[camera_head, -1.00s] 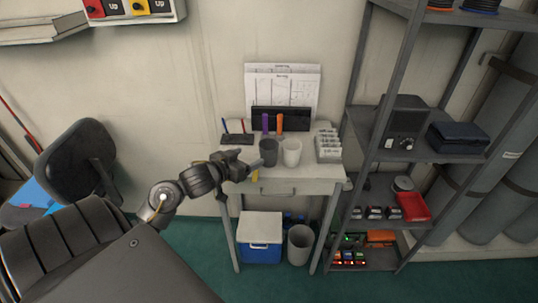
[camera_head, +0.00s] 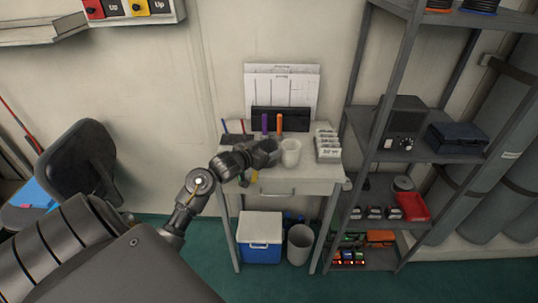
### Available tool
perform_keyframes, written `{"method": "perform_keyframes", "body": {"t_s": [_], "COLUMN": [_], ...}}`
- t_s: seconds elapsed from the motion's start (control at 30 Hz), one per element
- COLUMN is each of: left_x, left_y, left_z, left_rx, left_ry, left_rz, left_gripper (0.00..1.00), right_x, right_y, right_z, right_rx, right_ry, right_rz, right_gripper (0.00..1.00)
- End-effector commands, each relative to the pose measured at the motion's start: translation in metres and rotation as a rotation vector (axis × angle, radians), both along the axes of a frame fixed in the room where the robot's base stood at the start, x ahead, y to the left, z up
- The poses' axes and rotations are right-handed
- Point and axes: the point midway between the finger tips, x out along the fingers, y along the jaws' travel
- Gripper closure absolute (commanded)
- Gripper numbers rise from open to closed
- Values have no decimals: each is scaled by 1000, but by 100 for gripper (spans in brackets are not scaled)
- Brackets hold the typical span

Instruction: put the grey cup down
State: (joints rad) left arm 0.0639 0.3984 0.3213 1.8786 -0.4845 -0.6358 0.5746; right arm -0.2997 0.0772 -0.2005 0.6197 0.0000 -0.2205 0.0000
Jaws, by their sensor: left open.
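The grey cup (camera_head: 267,142) stands on the small white table (camera_head: 305,186), mostly hidden behind my left gripper. My left gripper (camera_head: 268,155) is open, right at the front of the cup. I cannot tell whether its fingers touch the cup or lie around it. A white cup (camera_head: 290,152) stands just to the right of the grey one. My right gripper is not in view.
A purple marker (camera_head: 265,123) and an orange marker (camera_head: 279,123) stand behind the cups. Stacked small boxes (camera_head: 328,146) are on the table's right. A grey shelf rack (camera_head: 386,185) stands close on the right.

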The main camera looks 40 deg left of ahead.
Motion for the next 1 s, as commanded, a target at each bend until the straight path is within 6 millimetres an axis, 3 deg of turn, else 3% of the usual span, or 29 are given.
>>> {"method": "perform_keyframes", "body": {"t_s": [0.1,0.37,0.63,1.0], "left_x": [9,10,10,11], "left_y": [1,1,1,1], "left_z": [-3,-4,-4,7], "left_rx": [0,1,1,3], "left_ry": [0,0,0,-3], "left_rz": [0,0,0,-1], "left_gripper": [27,29,62,62], "right_x": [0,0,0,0], "right_y": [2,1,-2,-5], "right_z": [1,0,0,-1], "right_rx": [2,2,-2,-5], "right_ry": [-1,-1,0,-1], "right_rz": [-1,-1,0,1], "right_gripper": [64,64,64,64]}}
